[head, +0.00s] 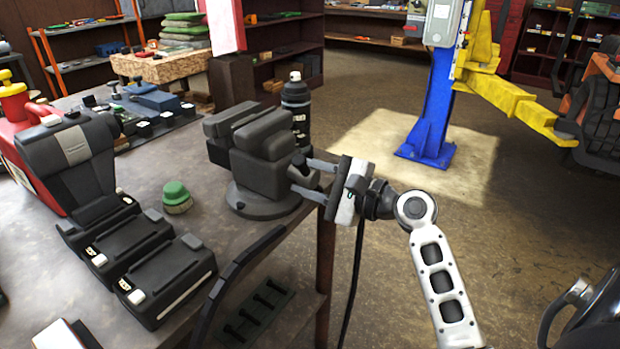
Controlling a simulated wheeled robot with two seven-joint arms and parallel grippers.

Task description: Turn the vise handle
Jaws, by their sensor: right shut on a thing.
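The dark grey vise (262,160) stands on its round base near the right edge of the workbench (225,225). Its handle (304,172) is at the vise's right end, facing my arm, and is partly covered by gripper fingers. My right gripper (308,180) reaches in from the right, with its fingers around the handle and shut on it. The exact contact is small and hard to make out. My left gripper does not show.
A dark bottle (296,104) stands behind the vise. A green-topped object (176,197) and black battery-like packs (165,270) sit to the left. A blue lift post (430,110) with yellow arms stands beyond. The floor right of the bench is open.

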